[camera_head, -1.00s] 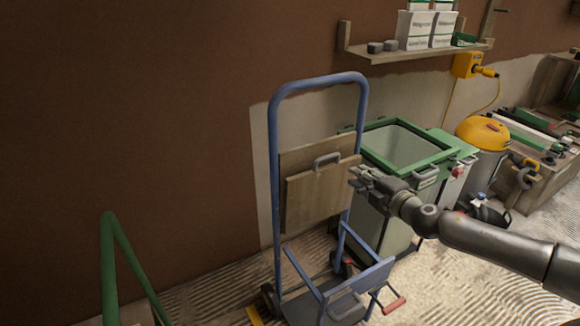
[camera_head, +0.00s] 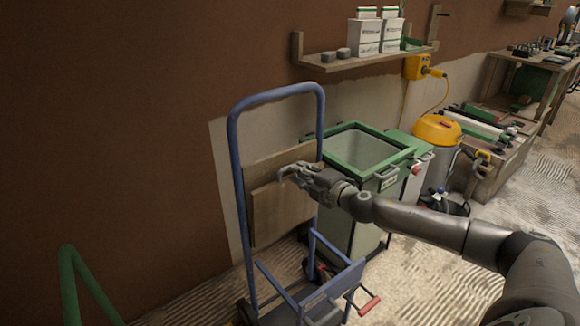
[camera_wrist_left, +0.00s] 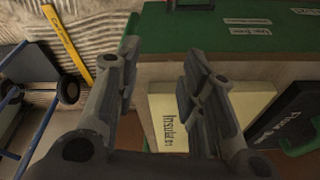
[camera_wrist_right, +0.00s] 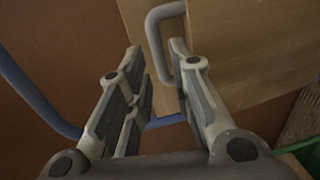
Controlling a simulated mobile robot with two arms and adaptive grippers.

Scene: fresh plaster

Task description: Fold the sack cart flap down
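The sack cart (camera_head: 236,180) has a blue tube frame and stands near the brown wall. Its wooden flap (camera_head: 265,218) is upright against the frame. The flap's grey handle (camera_wrist_right: 155,35) shows in the right wrist view; in the head view my right gripper (camera_head: 296,174) largely covers it. That gripper is open, and the handle's bar lies in line with the gap between its fingertips. I cannot tell whether they touch it. My left gripper (camera_wrist_left: 153,75) is open and empty in the left wrist view, away from the flap.
A green-rimmed bin (camera_head: 352,215) stands right behind my right gripper. A wall shelf (camera_head: 365,61) with boxes hangs above. A yellow-topped vacuum (camera_head: 437,130) stands farther right. In the left wrist view, a pale box (camera_wrist_left: 245,102) and a yellow level (camera_wrist_left: 66,45) lie below.

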